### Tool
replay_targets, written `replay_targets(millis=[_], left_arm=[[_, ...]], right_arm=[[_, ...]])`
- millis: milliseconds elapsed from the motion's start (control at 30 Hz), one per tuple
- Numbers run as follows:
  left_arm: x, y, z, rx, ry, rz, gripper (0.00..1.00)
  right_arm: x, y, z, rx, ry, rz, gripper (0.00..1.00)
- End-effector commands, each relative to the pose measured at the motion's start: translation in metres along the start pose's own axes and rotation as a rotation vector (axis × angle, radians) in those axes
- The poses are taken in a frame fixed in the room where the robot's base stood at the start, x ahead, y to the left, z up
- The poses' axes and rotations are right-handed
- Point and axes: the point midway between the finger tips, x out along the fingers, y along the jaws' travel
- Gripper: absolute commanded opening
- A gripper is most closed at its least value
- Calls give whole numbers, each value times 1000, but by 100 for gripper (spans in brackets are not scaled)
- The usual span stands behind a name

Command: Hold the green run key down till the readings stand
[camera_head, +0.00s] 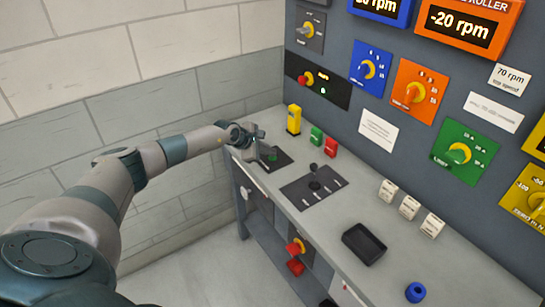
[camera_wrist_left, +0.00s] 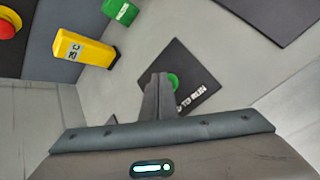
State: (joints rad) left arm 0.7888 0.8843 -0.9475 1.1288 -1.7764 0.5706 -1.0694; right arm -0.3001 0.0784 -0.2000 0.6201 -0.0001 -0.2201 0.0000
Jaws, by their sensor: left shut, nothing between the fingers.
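The green run key (camera_wrist_left: 173,81) is a round green button on a black plate (camera_wrist_left: 183,101) with white lettering. In the head view the plate (camera_head: 283,161) lies at the far left end of the bench. My left gripper (camera_head: 267,152) is shut and empty, its fingers pointing down at the key. In the left wrist view the shut fingers (camera_wrist_left: 159,90) cover part of the key; I cannot tell whether they press it. An orange display (camera_head: 461,22) reads -20 rpm. A blue display (camera_head: 382,7) is cut off at the top. My right gripper is not in view.
A yellow block (camera_head: 294,119), a green block (camera_head: 316,136) and a red block (camera_head: 331,147) stand behind the key. A lever plate (camera_head: 300,196), white blocks (camera_head: 409,207), a black tray (camera_head: 350,243) and a blue ring (camera_head: 415,292) lie to the right. Dial panels cover the wall.

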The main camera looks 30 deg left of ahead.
Motion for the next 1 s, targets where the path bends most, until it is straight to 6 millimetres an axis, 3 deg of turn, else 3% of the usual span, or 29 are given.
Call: replay_targets(millis=[633,1000], left_arm=[[-8,7,6,0,-1,2,0],[-28,21,21,1,-2,2,0]], right_arm=[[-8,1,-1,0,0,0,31],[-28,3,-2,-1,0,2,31]])
